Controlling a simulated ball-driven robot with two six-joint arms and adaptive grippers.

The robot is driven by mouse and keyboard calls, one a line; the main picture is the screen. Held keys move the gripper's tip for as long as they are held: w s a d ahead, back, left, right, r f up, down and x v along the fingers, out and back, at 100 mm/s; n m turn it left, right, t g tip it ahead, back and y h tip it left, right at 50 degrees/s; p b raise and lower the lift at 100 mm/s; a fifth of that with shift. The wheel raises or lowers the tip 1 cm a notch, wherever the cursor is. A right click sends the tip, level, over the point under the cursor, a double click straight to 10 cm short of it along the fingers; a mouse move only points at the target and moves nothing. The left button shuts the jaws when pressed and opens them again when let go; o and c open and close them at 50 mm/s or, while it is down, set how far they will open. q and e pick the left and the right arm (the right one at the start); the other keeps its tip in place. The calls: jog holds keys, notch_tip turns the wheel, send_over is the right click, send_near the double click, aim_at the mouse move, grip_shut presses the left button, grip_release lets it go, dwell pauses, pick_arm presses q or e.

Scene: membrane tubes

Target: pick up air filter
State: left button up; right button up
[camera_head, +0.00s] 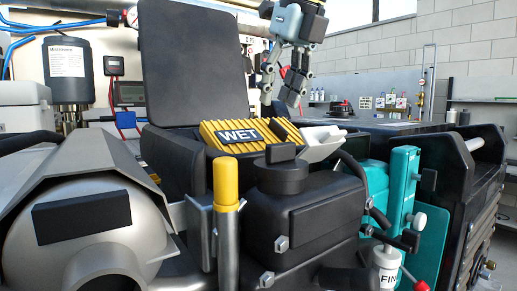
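A yellow pleated air filter (223,143) with a dark label reading "WET" sits tilted in the open top of a black housing (170,157). The housing's dark lid (195,60) stands upright behind it. The filter's lower part is hidden by the housing and a black unit in front. My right gripper (280,100) hangs from the top of the view, fingers down, above and slightly right of the filter. Its fingers look spread, with nothing visible between them. It appears apart from the filter. My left gripper does not show.
A yellow-topped post (226,185) and a black capped box (305,225) stand in front of the filter. A white angled piece (321,143) lies right of it. A teal unit (402,190) stands further right. A grey metal cylinder (85,235) fills the lower left.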

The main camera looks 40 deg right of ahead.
aim_at(274, 120)
jog(key=x, duration=0.4)
jog(key=shift+d+f, duration=0.25)
jog(key=shift+f, duration=0.05)
jog(key=shift+c, duration=0.3)
grip_shut()
